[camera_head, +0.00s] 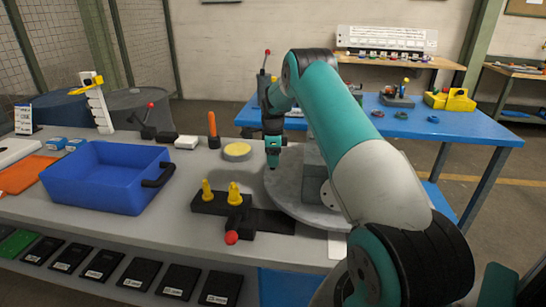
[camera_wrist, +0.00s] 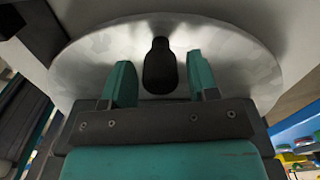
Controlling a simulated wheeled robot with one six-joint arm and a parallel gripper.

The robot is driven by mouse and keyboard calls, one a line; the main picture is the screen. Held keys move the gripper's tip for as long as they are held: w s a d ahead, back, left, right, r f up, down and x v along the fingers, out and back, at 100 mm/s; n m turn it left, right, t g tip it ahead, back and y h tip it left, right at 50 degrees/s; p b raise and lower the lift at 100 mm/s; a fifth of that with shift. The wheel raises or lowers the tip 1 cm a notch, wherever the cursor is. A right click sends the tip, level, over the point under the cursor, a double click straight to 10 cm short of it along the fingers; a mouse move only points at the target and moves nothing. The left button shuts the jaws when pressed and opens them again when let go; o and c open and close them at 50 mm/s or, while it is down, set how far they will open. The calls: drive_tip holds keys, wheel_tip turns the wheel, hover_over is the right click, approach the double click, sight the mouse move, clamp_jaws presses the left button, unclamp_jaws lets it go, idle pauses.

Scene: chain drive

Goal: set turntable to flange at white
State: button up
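The turntable (camera_head: 285,196) is a round grey disc on the bench, with a grey block (camera_head: 312,175) standing on it. The turntable also fills the upper wrist view (camera_wrist: 95,62). A dark upright knob or handle (camera_wrist: 160,68) shows against the disc there. My gripper (camera_head: 272,165) is over the left back part of the turntable, pointing down. In the wrist view its two green fingers (camera_wrist: 159,75) stand apart, one on each side of the dark knob, with gaps. A white patch (camera_head: 337,245) lies by the disc's front edge. My arm hides the disc's right side; I cannot make out the flange.
A black fixture with yellow pegs (camera_head: 210,203) and a red-knobbed lever (camera_head: 232,237) is close left of the turntable. A blue bin (camera_head: 105,180) sits further left. A yellow-topped disc (camera_head: 237,150) and an orange-handled tool (camera_head: 213,130) stand behind.

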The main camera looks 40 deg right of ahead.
drive_tip(key=shift+w+a, duration=0.1)
drive_tip(key=shift+w, duration=0.05)
drive_tip(key=shift+r, duration=0.15)
drive_tip(key=shift+r, duration=0.35)
wheel_tip(320, 180, up, 16)
drive_tip(key=b, duration=0.1)
drive_tip(key=shift+r+b, duration=0.25)
drive_tip(key=shift+b, duration=0.15)
drive_tip(key=shift+w, duration=0.1)
